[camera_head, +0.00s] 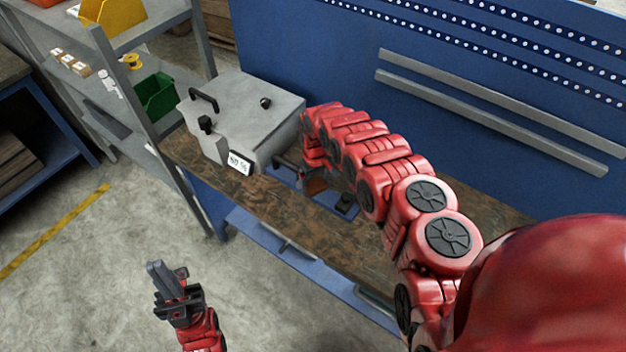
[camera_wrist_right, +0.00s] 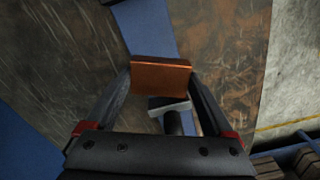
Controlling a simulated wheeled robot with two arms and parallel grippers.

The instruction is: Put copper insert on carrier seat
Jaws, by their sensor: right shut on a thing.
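The copper insert (camera_wrist_right: 160,77) is an orange-brown block between the fingertips of my right gripper (camera_wrist_right: 161,84), which is shut on it. In the head view my right gripper (camera_head: 314,180) is low over the workbench, right of the grey box, and partly hidden by my own arm. Below the insert in the wrist view is a grey-topped piece on a dark post (camera_wrist_right: 170,106), over a blue strip; I cannot tell whether it is the carrier seat. My left gripper (camera_head: 164,278) is away from the bench, its fingers close together and empty.
A grey box (camera_head: 245,115) with black handle and knobs stands on the brown workbench (camera_head: 385,245). A small black block (camera_head: 346,204) is on the bench near my right gripper. A blue panel (camera_head: 330,70) rises behind. A shelf with a green bin (camera_head: 156,95) stands left.

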